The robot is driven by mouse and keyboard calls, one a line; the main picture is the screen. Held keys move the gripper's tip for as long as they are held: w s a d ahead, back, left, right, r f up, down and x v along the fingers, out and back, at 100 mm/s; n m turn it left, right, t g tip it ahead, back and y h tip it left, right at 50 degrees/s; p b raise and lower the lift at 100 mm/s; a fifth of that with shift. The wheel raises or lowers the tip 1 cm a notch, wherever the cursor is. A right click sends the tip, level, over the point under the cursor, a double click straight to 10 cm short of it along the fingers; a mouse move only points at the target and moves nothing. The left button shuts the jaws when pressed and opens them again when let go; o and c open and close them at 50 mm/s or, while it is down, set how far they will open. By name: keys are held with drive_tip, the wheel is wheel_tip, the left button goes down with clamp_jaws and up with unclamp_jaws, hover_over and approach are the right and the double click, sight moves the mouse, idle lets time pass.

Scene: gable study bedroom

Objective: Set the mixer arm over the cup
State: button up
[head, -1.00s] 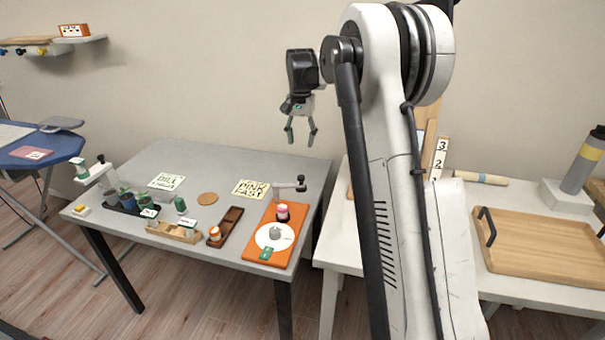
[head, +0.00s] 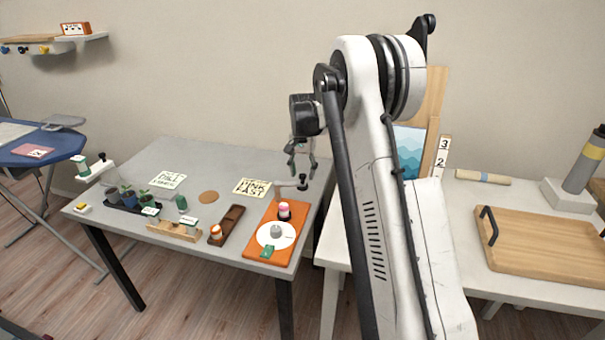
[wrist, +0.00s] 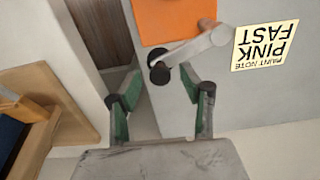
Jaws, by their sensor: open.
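The mixer arm (head: 288,186) is a pale grey bar behind the orange board (head: 254,238), with a black knob on its right end. In the wrist view the mixer arm (wrist: 200,46) runs from a tan pivot to the black knob (wrist: 160,72), which hangs clear of the board's edge. My gripper (head: 300,173) is open and empty, just above the knob; in the wrist view its green-padded fingers (wrist: 166,92) stand either side of and short of the knob.
A "PINK FAST" note (head: 251,187) lies left of the mixer arm. A second table with a wooden tray (head: 545,245) is right, across a narrow gap.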

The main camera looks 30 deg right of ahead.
drive_tip(key=shift+f, duration=0.25)
clamp_jaws()
